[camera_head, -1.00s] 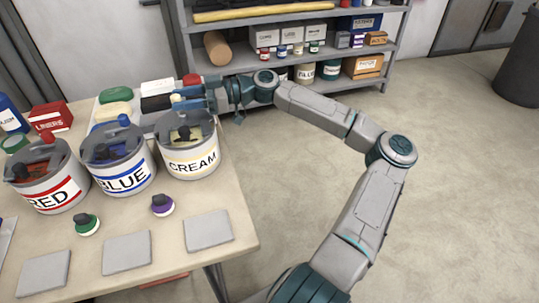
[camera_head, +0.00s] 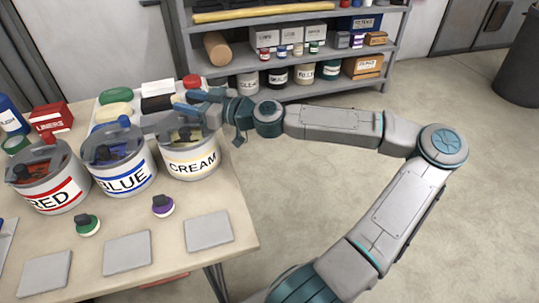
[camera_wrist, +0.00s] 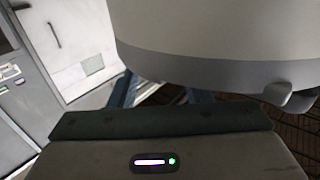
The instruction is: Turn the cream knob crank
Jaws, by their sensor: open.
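The cream can (camera_head: 192,163) stands at the right end of the row on the table, its label reading CREAM. Its grey lid has a dark opening and yellowish contents. My gripper (camera_head: 190,103) is open at the lid's back right edge, reaching in from the right. The cream can's crank knob is not clear; my fingers seem to cover it. In the wrist view a large pale round body with a grey rim (camera_wrist: 225,72), seemingly the can, fills the top right. The blue fingers (camera_wrist: 160,92) show apart, partly behind it. Contact cannot be told.
The blue can (camera_head: 124,178) and red can (camera_head: 52,194) stand to the left. A green knob (camera_head: 88,224), a purple knob (camera_head: 162,205) and grey pads (camera_head: 209,232) lie in front.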

